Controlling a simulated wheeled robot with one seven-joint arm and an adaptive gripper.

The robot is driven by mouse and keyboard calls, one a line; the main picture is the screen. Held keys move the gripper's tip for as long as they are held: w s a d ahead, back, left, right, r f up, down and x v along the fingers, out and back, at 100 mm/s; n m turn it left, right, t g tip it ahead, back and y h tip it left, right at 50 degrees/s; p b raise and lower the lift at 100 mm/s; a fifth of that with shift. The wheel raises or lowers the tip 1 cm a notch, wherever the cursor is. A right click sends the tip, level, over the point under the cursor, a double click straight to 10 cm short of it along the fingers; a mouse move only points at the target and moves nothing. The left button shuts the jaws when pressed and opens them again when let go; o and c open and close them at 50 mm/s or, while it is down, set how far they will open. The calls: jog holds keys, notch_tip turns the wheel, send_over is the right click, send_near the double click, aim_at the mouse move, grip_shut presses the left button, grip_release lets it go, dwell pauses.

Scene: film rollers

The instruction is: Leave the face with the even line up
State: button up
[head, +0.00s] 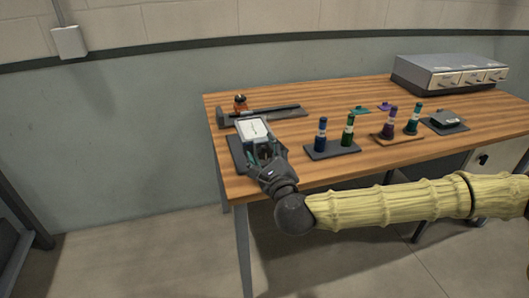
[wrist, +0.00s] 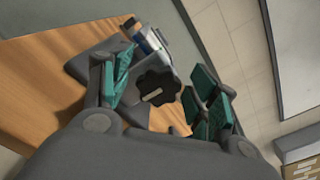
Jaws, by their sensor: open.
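A pale card-like face (head: 252,130) with a faint dark mark shows at the left of the table, just beyond my gripper. I cannot make out the line on it. It appears over a dark tray or mat (head: 237,150). My gripper (head: 266,153) reaches in from the near side, with its fingers apart close to the pale-faced piece. In the wrist view, a grey body with a black scalloped knob (wrist: 157,86) sits between the teal-padded fingers. Clear gaps show on both sides of the knob. Whether a finger touches the piece cannot be told.
Right of my gripper stand blue (head: 321,134) and green (head: 348,130) bottles on a dark tray (head: 332,151). A grey drawer unit (head: 450,72) is at the back right.

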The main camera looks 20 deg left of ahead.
jog(key=c, duration=1)
jog(key=n+p, duration=0.1)
jog(key=n, duration=0.3)
jog(key=shift+s+r, duration=0.1)
jog(key=n+p, duration=0.1)
jog(key=n, duration=0.3)
jog(key=shift+a+n, duration=0.1)
jog(key=shift+n, duration=0.2)
jog(key=n, duration=0.1)
jog(key=n+p, duration=0.1)
jog(key=n, duration=0.3)
jog(key=shift+f, duration=0.3)
jog(key=shift+f+n+p, duration=0.1)
jog(key=shift+n+p, duration=0.3)
jog(key=shift+n, duration=1.6)
